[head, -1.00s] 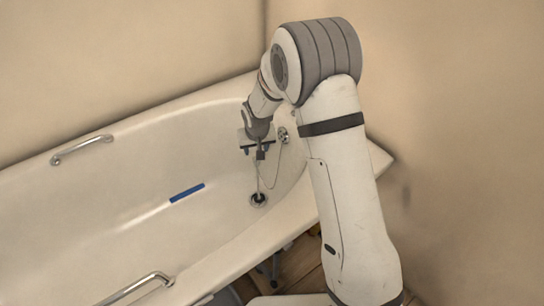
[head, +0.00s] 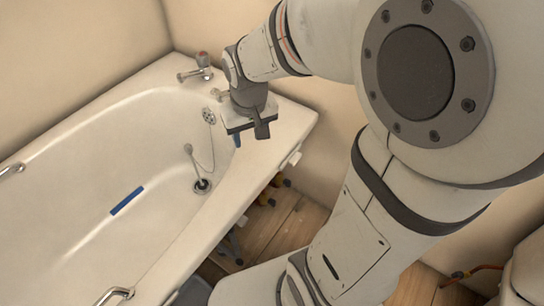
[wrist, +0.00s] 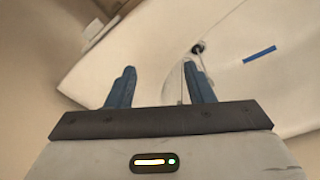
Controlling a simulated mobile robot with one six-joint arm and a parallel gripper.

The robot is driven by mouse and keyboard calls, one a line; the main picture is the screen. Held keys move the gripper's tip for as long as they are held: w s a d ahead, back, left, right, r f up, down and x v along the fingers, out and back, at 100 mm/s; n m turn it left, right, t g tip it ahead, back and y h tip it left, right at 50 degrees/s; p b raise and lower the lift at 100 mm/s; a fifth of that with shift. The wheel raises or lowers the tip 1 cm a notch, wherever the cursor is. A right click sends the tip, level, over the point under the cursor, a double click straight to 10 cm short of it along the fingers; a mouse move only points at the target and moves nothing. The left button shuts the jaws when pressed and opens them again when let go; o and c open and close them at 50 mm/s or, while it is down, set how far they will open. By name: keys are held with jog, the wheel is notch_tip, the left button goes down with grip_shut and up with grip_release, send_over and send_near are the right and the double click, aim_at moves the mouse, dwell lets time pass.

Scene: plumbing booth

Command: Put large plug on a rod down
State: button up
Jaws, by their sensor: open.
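The large plug on a rod (head: 201,184) is at the drain in the bathtub floor, with its thin rod rising and leaning left in the head view. A thin chain runs from the rod's top towards the round overflow fitting (head: 209,116). The dark plug or drain also shows at the top of the wrist view (wrist: 197,47); I cannot tell how deep it sits. My gripper (head: 249,137) is open and empty, apart from the plug, over the tub's rim at the tap end. Its two blue fingers stand wide apart in the wrist view (wrist: 160,87).
The white bathtub (head: 150,215) has a blue strip (head: 127,200) on its floor, a tap (head: 195,70) at the far end and grab rails (head: 115,296) on its sides. Walls stand close behind. Wooden floor and pipework show right of the tub.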

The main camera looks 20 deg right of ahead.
jog(key=s+d+r, duration=0.1)
jog(key=s, duration=0.8)
jog(key=shift+s+d+g, duration=0.25)
jog(key=shift+d+g, duration=0.05)
jog(key=shift+d, duration=0.05)
jog(key=shift+r, duration=0.1)
